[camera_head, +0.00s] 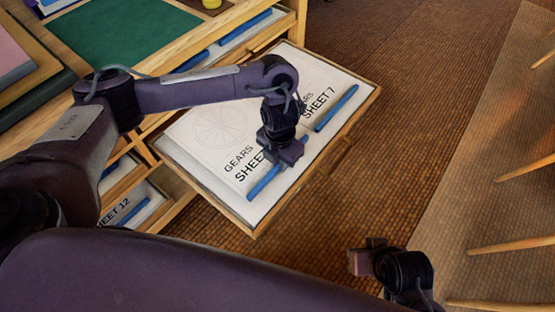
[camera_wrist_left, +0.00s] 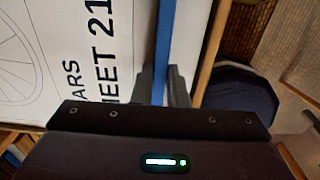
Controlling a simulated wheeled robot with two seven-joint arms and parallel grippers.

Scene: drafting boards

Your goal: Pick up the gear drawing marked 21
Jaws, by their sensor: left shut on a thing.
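The gear drawing marked 21 (camera_head: 203,148) is a white sheet with a gear outline, lying in the left half of an open drawer (camera_head: 368,101). A blue strip (camera_head: 262,183) runs along its front edge. In the head view my left gripper hides its number; in the left wrist view the drawing (camera_wrist_left: 35,85) reads "EET 21". My left gripper (camera_head: 284,160) is shut on the blue strip (camera_wrist_left: 162,40), which lies between its fingers in the wrist view. My right gripper (camera_head: 366,258) is low at the right, away from the drawer; its jaw opening is unclear.
A second gears sheet marked 7 (camera_head: 325,85) with its own blue strip lies beside it. Lower drawers hold other sheets, one marked 12 (camera_head: 125,208). Chair legs (camera_head: 510,244) show at the right. Floor in front is clear.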

